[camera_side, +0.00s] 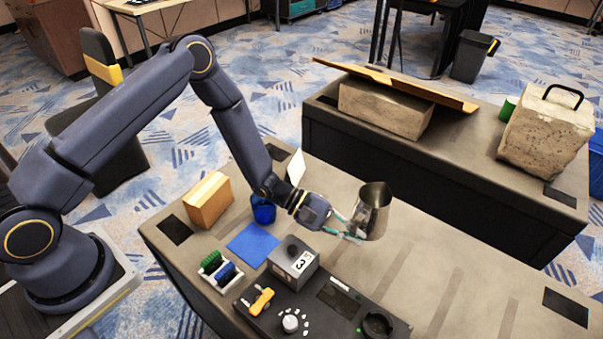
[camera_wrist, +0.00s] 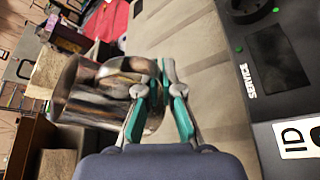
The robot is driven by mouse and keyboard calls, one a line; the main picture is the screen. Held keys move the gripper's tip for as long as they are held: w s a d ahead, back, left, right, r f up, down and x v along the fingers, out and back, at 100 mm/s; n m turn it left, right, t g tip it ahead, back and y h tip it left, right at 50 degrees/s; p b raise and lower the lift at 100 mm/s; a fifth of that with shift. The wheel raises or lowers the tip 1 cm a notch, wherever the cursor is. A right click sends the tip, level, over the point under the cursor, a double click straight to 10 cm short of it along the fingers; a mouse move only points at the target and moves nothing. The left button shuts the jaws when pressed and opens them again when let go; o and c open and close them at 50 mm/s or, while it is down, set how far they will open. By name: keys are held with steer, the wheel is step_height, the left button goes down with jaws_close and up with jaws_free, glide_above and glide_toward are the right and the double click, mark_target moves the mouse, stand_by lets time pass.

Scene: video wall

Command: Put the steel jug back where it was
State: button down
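The steel jug (camera_side: 373,212) is a shiny metal vessel at the back edge of the work table, its mouth up in the side view. In the wrist view the jug (camera_wrist: 85,97) fills the left, with its curved handle towards my fingers. My gripper (camera_side: 350,228) reaches it from the left at the handle side. In the wrist view my gripper (camera_wrist: 161,70) has its teal-padded fingertips close together at the handle, seemingly shut on it. The fingers partly hide the handle. I cannot tell whether the jug's base touches the table.
A black control panel (camera_side: 338,302) and a grey box marked 3 (camera_side: 293,262) lie in front of my gripper. A blue mat (camera_side: 252,245), blue cup (camera_side: 263,210) and tan block (camera_side: 208,199) stand left. The tabletop (camera_side: 450,285) right of the jug is bare.

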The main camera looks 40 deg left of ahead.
steer(key=w+d+f, duration=0.1)
steer(key=w+f, duration=0.1)
steer(key=w+d+f, duration=0.1)
steer(key=w+f, duration=0.1)
steer(key=w+d+f, duration=0.1)
steer(key=w+f, duration=0.1)
steer(key=shift+f, duration=0.25)
steer(key=shift+w+f, duration=0.1)
steer(key=shift+f, duration=1.55)
steer(key=shift+f, duration=0.15)
steer(key=c, duration=1.3)
jaws_free()
